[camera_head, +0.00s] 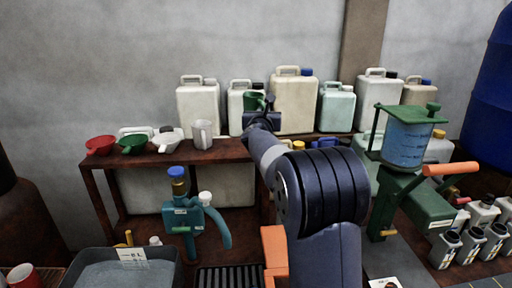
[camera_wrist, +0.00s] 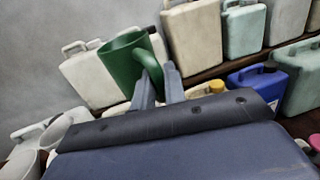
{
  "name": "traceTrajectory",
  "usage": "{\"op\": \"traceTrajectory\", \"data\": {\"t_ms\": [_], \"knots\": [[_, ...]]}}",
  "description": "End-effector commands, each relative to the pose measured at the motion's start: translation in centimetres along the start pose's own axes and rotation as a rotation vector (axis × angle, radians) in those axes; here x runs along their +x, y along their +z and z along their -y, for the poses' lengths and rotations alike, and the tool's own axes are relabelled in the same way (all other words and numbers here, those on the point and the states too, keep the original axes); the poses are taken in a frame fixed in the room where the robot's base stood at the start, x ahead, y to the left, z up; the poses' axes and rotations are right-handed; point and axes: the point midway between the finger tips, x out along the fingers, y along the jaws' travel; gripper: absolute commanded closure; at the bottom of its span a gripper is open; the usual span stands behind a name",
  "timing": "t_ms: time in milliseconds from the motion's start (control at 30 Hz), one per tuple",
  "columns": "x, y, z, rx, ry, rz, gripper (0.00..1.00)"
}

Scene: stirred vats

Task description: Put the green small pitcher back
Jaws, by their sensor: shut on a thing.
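The green small pitcher (camera_head: 254,101) is at the shelf, in front of the pale jugs. It also shows large in the wrist view (camera_wrist: 122,64), with its handle toward my gripper. My gripper (camera_wrist: 158,84) is shut on the pitcher's handle. In the head view the pitcher looks roughly upright and seems held above the shelf top (camera_head: 226,150). My arm hides part of the shelf below it, so the gap under it cannot be told.
Several jugs, such as a cream one (camera_head: 294,104) and a white one (camera_head: 198,107), line the shelf's back. A white pitcher (camera_head: 203,135), a white funnel (camera_head: 166,141), a green funnel (camera_head: 132,145) and a red funnel (camera_head: 100,145) stand left. A green stand with a blue vessel (camera_head: 405,145) is right.

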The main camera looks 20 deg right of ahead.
Motion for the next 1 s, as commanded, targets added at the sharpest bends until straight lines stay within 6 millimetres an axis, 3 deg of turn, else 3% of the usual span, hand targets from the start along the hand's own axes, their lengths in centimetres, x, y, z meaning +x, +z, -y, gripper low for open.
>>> {"op": "traceTrajectory", "data": {"t_ms": [200,633,1000], "knots": [[0.0,-4.1,0.0,-0.002,-0.001,-0.004,1.0],[-0.1,-8.9,0.0,-0.001,-0.001,-0.002,1.0],[-0.1,-9.6,0.0,0.002,0.0,0.001,1.0]]}}
